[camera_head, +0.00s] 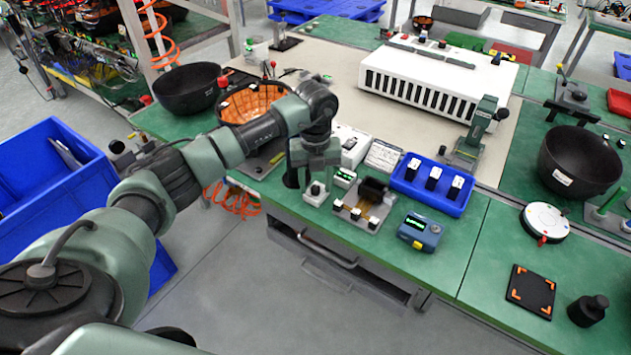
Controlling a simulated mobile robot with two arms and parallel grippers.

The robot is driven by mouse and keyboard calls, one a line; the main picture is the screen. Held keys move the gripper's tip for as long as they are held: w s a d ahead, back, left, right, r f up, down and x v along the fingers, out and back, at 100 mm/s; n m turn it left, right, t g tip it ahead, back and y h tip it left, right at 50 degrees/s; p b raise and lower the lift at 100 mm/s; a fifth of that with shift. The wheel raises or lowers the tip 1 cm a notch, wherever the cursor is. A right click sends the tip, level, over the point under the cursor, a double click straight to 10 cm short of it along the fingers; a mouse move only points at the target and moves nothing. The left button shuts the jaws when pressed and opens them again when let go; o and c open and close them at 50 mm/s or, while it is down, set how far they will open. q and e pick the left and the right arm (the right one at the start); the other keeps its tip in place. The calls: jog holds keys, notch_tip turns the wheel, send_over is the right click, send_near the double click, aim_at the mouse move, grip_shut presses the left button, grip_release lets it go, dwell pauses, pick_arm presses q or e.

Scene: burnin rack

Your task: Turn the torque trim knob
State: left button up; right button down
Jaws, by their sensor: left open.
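A small white block with a dark knob on top (316,191) stands at the front edge of the green bench; I take this to be the torque trim knob, though no label on it is readable. My left gripper (307,181) points down right over it, with a dark finger at its left side. The jaws are open. The gripper hides part of the knob's surroundings, and I cannot tell whether a finger touches it. My right gripper is out of view.
Right of the gripper are a small green display (345,178), a fixture board (362,206), a blue tray (428,195) with dark blocks, and a blue meter (419,231). A black bowl (188,90) and an orange-lined bowl (252,103) stand behind. A blue bin (60,200) is left.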

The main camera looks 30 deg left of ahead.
pick_arm(q)
grip_shut()
jog(key=shift+m, duration=0.3)
jog(key=m+b, duration=0.2)
jog(key=m, duration=0.3)
jog(key=shift+b, duration=0.35)
jog(key=m+b, duration=0.1)
jog(key=m, duration=0.2)
jog(key=shift+m, duration=0.3)
jog(key=shift+m+b, duration=0.6)
jog(key=shift+m, duration=0.7)
jog(key=shift+r, duration=0.1)
